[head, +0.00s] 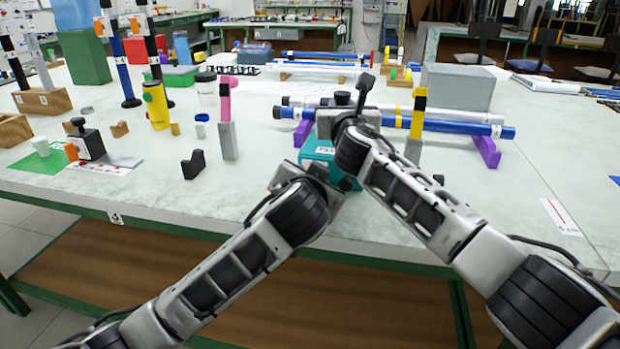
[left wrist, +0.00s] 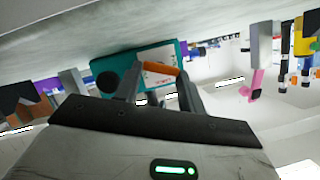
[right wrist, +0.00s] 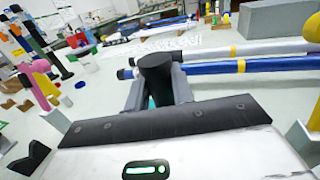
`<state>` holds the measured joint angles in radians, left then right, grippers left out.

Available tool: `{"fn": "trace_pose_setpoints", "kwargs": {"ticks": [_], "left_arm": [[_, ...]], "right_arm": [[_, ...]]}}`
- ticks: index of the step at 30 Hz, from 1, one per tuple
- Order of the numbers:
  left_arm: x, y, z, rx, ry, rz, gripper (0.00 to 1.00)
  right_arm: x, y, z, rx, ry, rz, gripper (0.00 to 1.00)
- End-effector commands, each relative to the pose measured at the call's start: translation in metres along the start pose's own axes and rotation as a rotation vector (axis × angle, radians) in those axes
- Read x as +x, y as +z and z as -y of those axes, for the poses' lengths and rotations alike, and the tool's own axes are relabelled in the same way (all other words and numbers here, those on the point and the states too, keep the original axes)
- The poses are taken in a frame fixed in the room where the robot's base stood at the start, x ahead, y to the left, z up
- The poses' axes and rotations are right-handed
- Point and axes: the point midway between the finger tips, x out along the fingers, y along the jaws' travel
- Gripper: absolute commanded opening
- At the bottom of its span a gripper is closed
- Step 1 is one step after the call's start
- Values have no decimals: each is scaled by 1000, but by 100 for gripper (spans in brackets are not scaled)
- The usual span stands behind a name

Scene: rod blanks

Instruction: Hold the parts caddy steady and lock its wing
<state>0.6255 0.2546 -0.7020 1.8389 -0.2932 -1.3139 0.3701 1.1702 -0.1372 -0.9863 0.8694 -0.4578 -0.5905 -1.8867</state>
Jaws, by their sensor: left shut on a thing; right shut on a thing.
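The parts caddy (head: 318,150) is a teal box near the table's front edge, largely hidden behind my arms in the head view. In the left wrist view the teal caddy (left wrist: 128,62) shows a white label. My left gripper (left wrist: 160,88) is shut on an orange bar (left wrist: 164,69) at the caddy's side. My right gripper (right wrist: 158,92) is shut on a dark, round-topped knob (right wrist: 156,70), which I take to be the wing. Teal shows just below it between the fingers. Whether the wing is locked cannot be told.
Blue and white rods (head: 455,129) lie on purple supports (head: 486,151) behind and right of the caddy. A grey box (head: 458,86) stands beyond them. A grey-and-pink upright piece (head: 228,138) and a black bracket (head: 193,164) stand to the left. The right front tabletop is mostly clear.

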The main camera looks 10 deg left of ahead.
Motion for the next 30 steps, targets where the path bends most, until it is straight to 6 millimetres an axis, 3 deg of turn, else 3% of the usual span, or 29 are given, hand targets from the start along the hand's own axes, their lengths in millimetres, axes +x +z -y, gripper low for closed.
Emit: {"fn": "trace_pose_setpoints", "kwargs": {"ticks": [12,27,28,30], "left_arm": [[0,1,-3,177,-73,3,17],[0,1,-4,198,-81,4,17],[0,1,-4,198,-81,4,42],[0,1,-3,198,-81,3,62]], "right_arm": [[0,1,0,0,-1,2,0],[0,1,0,0,-1,2,0],[0,1,0,0,-1,2,0],[0,1,0,0,-1,2,0]]}}
